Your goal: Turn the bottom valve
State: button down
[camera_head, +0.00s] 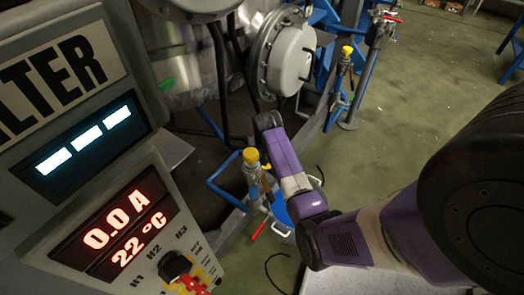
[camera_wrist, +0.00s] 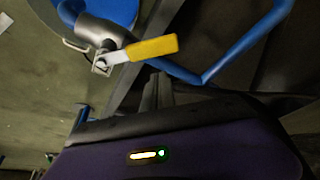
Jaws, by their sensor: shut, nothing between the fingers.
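A valve with a yellow lever handle (camera_wrist: 152,48) and a grey metal body (camera_wrist: 92,28) shows in the wrist view, above and left of my fingers. The lever lies nearly level, pointing right. My gripper (camera_wrist: 158,84) is shut and empty, with a small gap in the picture between its dark fingertips and the lever; I cannot tell the depth between them. A red-handled valve (camera_head: 257,231) shows low beside the arm.
A blue pipe (camera_wrist: 246,42) runs right of the lever in the wrist view. In the head view, a yellow-topped fitting (camera_head: 250,156) stands left of my arm, near a round grey flange (camera_head: 291,58). The control panel (camera_head: 110,228) fills the left. Green floor is open at the upper right.

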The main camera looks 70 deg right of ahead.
jog(key=shift+s+a, duration=0.35)
jog(key=shift+a, duration=0.2)
jog(key=shift+s+a, duration=0.3)
jog(key=shift+a, duration=0.2)
jog(key=shift+a+r, duration=0.1)
jog(key=n+p, duration=0.1)
jog(key=p, duration=0.1)
jog(key=a+n+p, duration=0.1)
jog(key=shift+s+r+t+p, duration=0.2)
jog(key=shift+s+t+p, duration=0.1)
jog(key=shift+p, duration=0.1)
jog(key=s+a+n+p, duration=0.1)
jog(key=p, duration=0.1)
jog(key=s+a+n+y+p, duration=0.1)
jog(key=n+p, duration=0.1)
jog(key=s+a+n+p, duration=0.1)
jog(key=p, duration=0.1)
jog(key=shift+f+t, duration=0.3)
jog(key=shift+t, duration=0.1)
jog(key=shift+s+a+f, duration=0.1)
